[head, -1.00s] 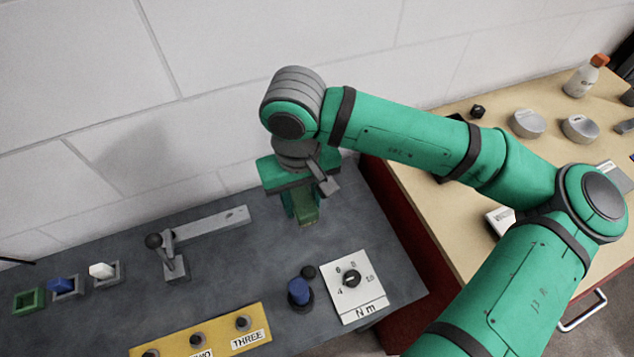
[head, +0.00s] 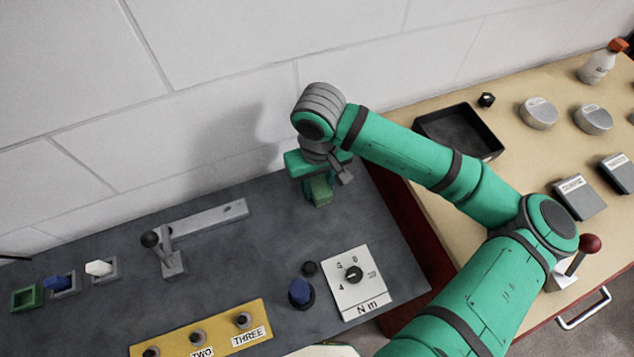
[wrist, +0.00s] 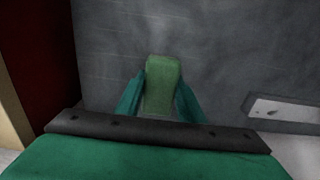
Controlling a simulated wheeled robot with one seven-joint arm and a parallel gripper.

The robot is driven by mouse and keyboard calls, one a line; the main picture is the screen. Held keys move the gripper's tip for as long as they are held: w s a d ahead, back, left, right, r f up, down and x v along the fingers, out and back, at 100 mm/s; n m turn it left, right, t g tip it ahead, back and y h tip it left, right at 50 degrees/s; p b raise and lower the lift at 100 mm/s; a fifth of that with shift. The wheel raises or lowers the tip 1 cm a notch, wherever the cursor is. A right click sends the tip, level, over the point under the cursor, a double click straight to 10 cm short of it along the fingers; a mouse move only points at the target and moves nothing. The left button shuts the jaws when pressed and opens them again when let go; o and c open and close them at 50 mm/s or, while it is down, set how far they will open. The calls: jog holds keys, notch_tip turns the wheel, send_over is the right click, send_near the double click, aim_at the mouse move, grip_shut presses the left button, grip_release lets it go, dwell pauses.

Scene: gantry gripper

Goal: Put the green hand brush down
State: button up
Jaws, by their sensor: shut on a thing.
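The green hand brush (head: 321,191) is between the fingers of my gripper (head: 313,188), over the far right part of the dark grey bench top (head: 255,235). In the wrist view the brush (wrist: 162,82) shows as a green block end, with a teal finger on each side of it. My gripper (wrist: 161,98) is shut on it. Bare grey surface lies around and beyond the brush. I cannot tell from these views whether the brush touches the bench.
A grey bar with a lever (head: 205,220) lies left of my gripper. A dial plate (head: 358,295) and a blue button (head: 300,292) are in front. A yellow numbered panel (head: 215,330) is at the front. A black tray (head: 460,135) stands on the wooden table to the right.

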aim_at(320, 184)
jog(key=shift+s+d+f, duration=0.15)
jog(key=shift+d+f, duration=0.05)
jog(key=shift+f, duration=0.15)
jog(key=o, duration=1.1)
jog(key=shift+f, duration=0.1)
jog(key=shift+a, duration=0.15)
jog(key=shift+a, duration=0.1)
jog(key=shift+r, duration=0.5)
notch_tip(320, 184, up, 12)
jog(key=shift+d, duration=0.2)
jog(key=shift+f, duration=0.15)
